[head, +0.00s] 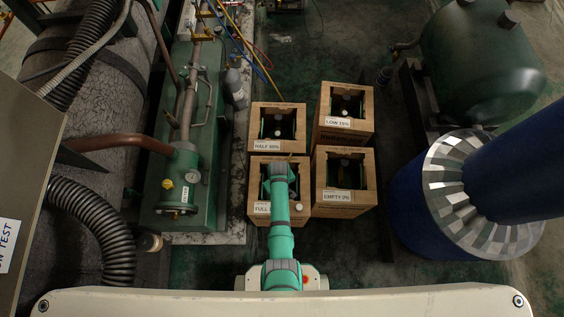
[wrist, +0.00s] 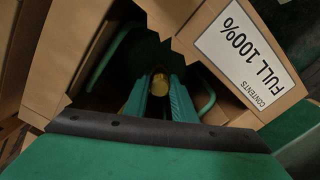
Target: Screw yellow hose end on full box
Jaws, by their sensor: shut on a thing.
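The full box (head: 262,209) is the front left wooden box, and its "FULL 100%" label (wrist: 246,52) is upside down in the wrist view. My gripper (head: 279,167) reaches down at its open top. In the wrist view my gripper's green fingers (wrist: 160,98) are shut on a small round brass-yellow fitting, apparently the yellow hose end (wrist: 159,82), inside the box opening. The yellow hose (head: 245,45) runs from the top left toward the boxes; its lower course is unclear. The cylinder's valve and any contact with the fitting are hidden.
The half box (head: 266,145), low box (head: 338,123) and empty box (head: 337,196) stand close by. A green machine with a gauge (head: 193,176) is at left, a green tank (head: 480,60) at right. Red and blue hoses run near the yellow one. Dark floor lies right of the boxes.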

